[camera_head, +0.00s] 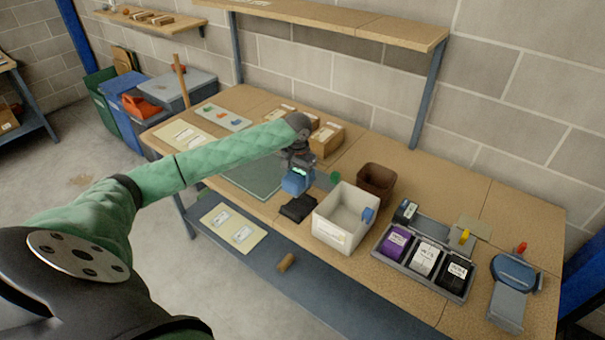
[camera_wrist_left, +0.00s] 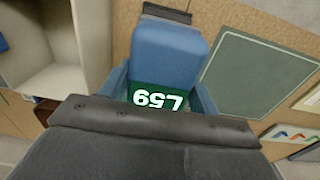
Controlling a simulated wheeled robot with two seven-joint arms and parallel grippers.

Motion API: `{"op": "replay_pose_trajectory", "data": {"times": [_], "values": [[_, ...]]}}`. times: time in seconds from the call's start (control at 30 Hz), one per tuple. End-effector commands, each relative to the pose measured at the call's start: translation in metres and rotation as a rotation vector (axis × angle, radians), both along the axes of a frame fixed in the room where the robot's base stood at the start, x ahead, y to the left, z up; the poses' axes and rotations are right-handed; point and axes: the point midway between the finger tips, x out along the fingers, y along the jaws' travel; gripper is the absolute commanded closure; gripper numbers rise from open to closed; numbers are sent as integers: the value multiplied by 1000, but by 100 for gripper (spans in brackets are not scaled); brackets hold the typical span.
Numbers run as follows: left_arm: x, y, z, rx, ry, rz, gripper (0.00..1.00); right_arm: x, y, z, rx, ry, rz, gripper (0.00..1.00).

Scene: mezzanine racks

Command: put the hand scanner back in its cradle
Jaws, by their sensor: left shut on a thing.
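The hand scanner (camera_head: 297,182) is a blue device with a lit green screen. My left gripper (camera_head: 298,165) is shut on it above the bench, between the dark green mat and the white bin. In the left wrist view the scanner (camera_wrist_left: 168,55) fills the middle, its screen reading L59 upside down. A low black block (camera_head: 298,208) lies just in front of the scanner towards the bench's front edge; I cannot tell for sure that it is the cradle. Its edge shows past the scanner in the left wrist view (camera_wrist_left: 167,13). My right gripper is not in view.
The white bin (camera_head: 330,233) stands close right of the scanner, with a brown bin (camera_head: 375,182) behind it. A grey tray (camera_head: 388,254) with labelled packs and a blue device (camera_head: 516,273) are farther right. The green mat (camera_head: 252,180) is bare. Cardboard boxes (camera_head: 327,138) stand behind.

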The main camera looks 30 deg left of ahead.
Motion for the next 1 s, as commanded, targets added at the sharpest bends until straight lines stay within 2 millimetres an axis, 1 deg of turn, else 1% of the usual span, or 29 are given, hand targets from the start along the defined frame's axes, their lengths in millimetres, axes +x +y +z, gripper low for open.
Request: {"op": "replay_pose_trajectory", "data": {"times": [0.13,0.27,0.47,0.8,1.0], "values": [[1,1,-1,9,11,1,69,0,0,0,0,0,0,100],[0,0,-6,8,12,1,69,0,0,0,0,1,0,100],[0,0,-21,8,11,1,69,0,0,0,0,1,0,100],[1,0,-51,8,10,1,69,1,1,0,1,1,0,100],[1,0,-59,7,10,1,69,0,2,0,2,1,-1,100]]}}
